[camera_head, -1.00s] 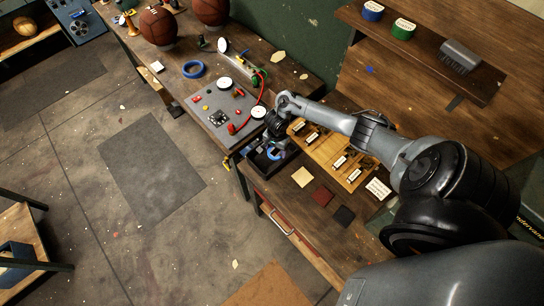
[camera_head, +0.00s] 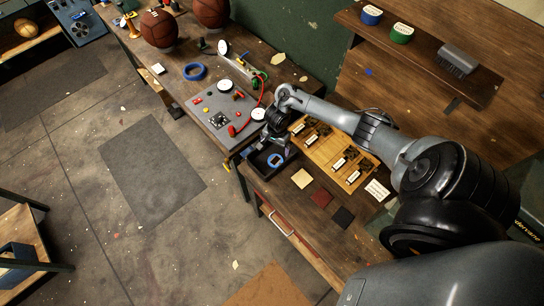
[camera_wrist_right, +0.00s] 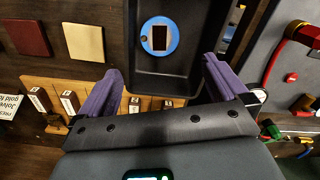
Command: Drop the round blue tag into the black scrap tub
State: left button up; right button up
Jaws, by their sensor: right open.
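The round blue tag (camera_head: 276,160) lies inside the black scrap tub (camera_head: 264,175) on the workbench. In the right wrist view the tag (camera_wrist_right: 173,38) is a blue disc with a dark rectangle at its middle, flat on the floor of the tub (camera_wrist_right: 190,68). My right gripper (camera_head: 277,146) is above the tub's back edge. Its purple fingers are spread wide with nothing between them in the wrist view (camera_wrist_right: 160,75), and the tag is apart from them. My left gripper is not in view.
A wooden board with labelled slots (camera_head: 335,150) sits right of the tub. A grey panel with red parts and a red hose (camera_head: 219,112) is behind left. Cream, maroon and dark leather squares (camera_head: 322,196) lie in front. A blue ring (camera_head: 194,71) and balls are farther back.

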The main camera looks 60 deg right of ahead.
notch_tip(320, 180, up, 7)
jog(key=p, duration=0.2)
jog(key=shift+f, duration=0.15)
dwell(0.3)
